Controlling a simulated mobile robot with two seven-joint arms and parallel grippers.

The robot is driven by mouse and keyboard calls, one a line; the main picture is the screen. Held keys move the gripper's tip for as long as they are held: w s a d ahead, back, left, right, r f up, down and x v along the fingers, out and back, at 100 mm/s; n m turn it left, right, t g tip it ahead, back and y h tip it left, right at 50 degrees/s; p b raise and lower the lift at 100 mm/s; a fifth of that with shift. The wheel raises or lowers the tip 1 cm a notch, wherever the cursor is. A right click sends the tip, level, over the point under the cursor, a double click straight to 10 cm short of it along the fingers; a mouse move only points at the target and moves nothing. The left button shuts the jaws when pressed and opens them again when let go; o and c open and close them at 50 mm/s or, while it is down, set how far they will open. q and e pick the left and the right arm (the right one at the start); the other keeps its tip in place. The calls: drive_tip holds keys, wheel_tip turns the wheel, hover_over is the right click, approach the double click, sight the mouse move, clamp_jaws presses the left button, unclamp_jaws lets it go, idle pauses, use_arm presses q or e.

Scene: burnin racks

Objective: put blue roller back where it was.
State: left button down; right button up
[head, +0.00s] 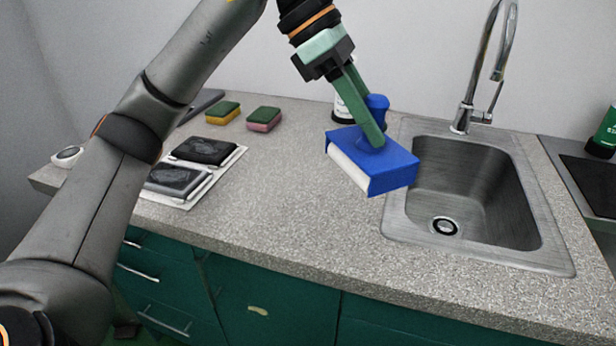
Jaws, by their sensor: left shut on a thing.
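The blue roller (390,168) shows in the head view as a blue block with a white face on its left side and a blue knob on top. My left gripper (374,138) is shut on it near the knob, with green fingers reaching down from above. The block appears held above the counter, over the left edge of the sink; its exact height is hard to tell. My right gripper is not in view.
A steel sink (545,240) with a faucet (470,105) is at the right. Two sponges (264,119) lie at the back left. A white tray (228,165) holds two dark pads. The counter's middle (270,200) is clear.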

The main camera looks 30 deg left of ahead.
use_arm(q)
drive_tip(key=shift+w+a, duration=0.15)
drive_tip(key=shift+w, duration=0.1)
drive_tip(key=shift+w+a+f, duration=0.1)
drive_tip(key=shift+w+a, duration=0.1)
drive_tip(key=shift+a, duration=0.1)
drive_tip(key=w+a+f+b, duration=0.1)
drive_tip(key=a+f, duration=0.3)
drive_tip(key=w+a+f+b, duration=0.1)
drive_tip(key=a+f, duration=0.3)
drive_tip(key=w+a+f+b, duration=0.1)
drive_tip(key=a+f, duration=0.3)
drive_tip(key=a, duration=0.1)
drive_tip(key=shift+f, duration=0.15)
drive_tip(key=shift+d+f+b, duration=0.1)
drive_tip(key=shift+f+b, duration=0.1)
drive_tip(key=shift+b, duration=0.1)
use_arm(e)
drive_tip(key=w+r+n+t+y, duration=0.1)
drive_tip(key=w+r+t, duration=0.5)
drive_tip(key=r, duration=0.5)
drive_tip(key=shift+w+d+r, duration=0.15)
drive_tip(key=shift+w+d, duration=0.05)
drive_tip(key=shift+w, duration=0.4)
use_arm(q)
drive_tip(key=shift+f, duration=0.2)
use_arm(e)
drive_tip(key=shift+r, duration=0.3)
